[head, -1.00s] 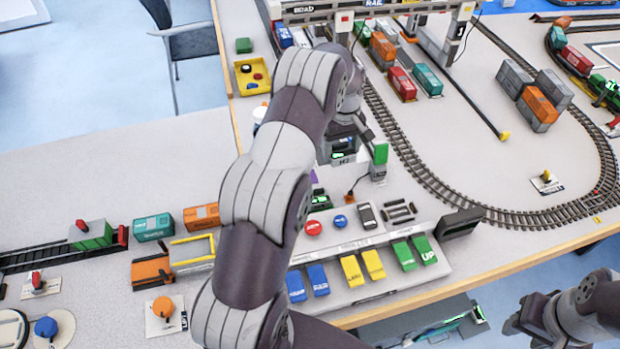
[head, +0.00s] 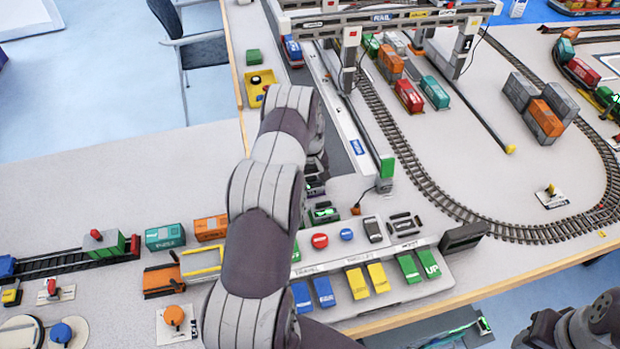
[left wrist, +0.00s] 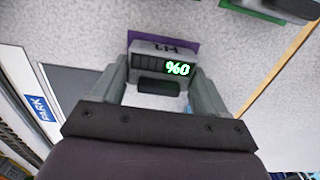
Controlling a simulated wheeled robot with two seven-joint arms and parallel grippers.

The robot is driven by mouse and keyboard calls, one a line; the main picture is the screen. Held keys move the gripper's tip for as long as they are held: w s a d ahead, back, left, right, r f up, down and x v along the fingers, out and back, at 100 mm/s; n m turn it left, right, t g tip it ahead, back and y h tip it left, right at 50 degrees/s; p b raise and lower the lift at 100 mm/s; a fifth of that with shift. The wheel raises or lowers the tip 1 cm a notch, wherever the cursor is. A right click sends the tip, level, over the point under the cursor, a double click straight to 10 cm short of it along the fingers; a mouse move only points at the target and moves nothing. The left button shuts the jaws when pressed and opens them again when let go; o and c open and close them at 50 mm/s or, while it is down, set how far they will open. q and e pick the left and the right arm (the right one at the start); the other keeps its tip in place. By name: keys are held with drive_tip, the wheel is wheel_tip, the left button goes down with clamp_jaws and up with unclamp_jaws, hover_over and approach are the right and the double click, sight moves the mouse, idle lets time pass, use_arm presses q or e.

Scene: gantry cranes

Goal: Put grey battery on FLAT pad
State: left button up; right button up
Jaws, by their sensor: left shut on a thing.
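The grey battery (left wrist: 150,64) has a dark face with a green display that appears as "%0", upside down in the left wrist view. My left gripper (left wrist: 162,84) is shut on it, one finger on each side. A purple pad (left wrist: 190,44) shows just behind and around the battery's far edge; I cannot tell whether they touch, and no FLAT label is readable. In the head view my left arm hides most of the left gripper, the battery and the purple pad. My right gripper (head: 540,330) is at the bottom right, away from the table objects; its fingers are unclear.
A control panel (head: 400,262) with coloured buttons lies in front. Another unit with a green display (head: 323,214) is beside my left arm. A green-topped post (head: 386,168) stands to the right. The gantry crane (head: 385,22) and curved track (head: 440,195) lie beyond.

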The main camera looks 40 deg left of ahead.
use_arm(q)
drive_tip(key=shift+s+f, duration=0.1)
drive_tip(key=shift+f, duration=0.05)
drive_tip(key=o, duration=1.2)
drive_tip(key=shift+c, duration=0.2)
